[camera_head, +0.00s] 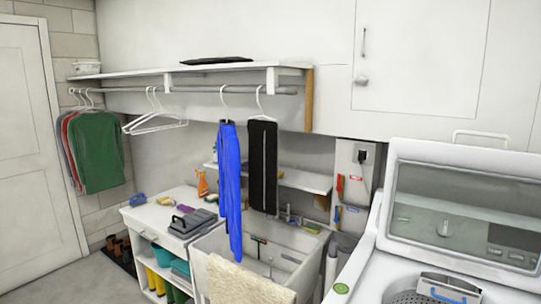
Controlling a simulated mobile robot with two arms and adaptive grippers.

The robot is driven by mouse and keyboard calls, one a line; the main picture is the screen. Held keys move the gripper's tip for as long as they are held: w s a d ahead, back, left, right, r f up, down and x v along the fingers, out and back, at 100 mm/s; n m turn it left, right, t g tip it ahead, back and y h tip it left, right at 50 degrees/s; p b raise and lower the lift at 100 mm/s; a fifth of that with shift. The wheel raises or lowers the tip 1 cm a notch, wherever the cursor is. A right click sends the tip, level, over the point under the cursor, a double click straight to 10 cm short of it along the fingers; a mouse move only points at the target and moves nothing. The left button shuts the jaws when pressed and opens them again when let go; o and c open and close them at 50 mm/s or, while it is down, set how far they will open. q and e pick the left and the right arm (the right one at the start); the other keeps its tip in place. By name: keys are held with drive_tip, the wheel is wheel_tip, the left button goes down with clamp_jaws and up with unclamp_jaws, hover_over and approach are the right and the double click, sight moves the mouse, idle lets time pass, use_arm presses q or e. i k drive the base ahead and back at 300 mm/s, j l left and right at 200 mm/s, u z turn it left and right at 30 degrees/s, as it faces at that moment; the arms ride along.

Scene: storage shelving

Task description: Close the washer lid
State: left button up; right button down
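The white washer (362,265) stands at the right edge, cut off by the bottom of the picture. Its lid (465,205), a white frame around a dark glass panel, stands raised and tilted back. A white handle (481,134) sits at the lid's upper edge. The round opening with its perforated metal drum (405,297) is uncovered. A grey and blue fitting (448,285) shows at the opening; I cannot tell what it is. Neither of my grippers is in view.
A sink (215,243) with a beige towel (240,280) on its front rim stands left of the washer. Blue (230,190) and black (263,165) garments hang above it. A closed wall cabinet (415,55) is above the lid. Floor (75,285) is clear at lower left.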

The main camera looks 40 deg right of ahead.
sight(505, 163)
drive_tip(key=i+j, duration=0.1)
drive_tip(key=i, duration=0.35)
drive_tip(key=i+j, duration=0.15)
drive_tip(key=i, duration=0.35)
drive_tip(key=i+j, duration=0.1)
drive_tip(key=i, duration=0.35)
drive_tip(key=i+l+z, duration=0.1)
drive_tip(key=z, duration=0.35)
drive_tip(key=i+z, duration=0.55)
drive_tip(key=z, duration=0.3)
drive_tip(key=i+j+z, duration=0.1)
drive_tip(key=z, duration=0.3)
drive_tip(key=i+j, duration=0.05)
drive_tip(key=i, duration=0.05)
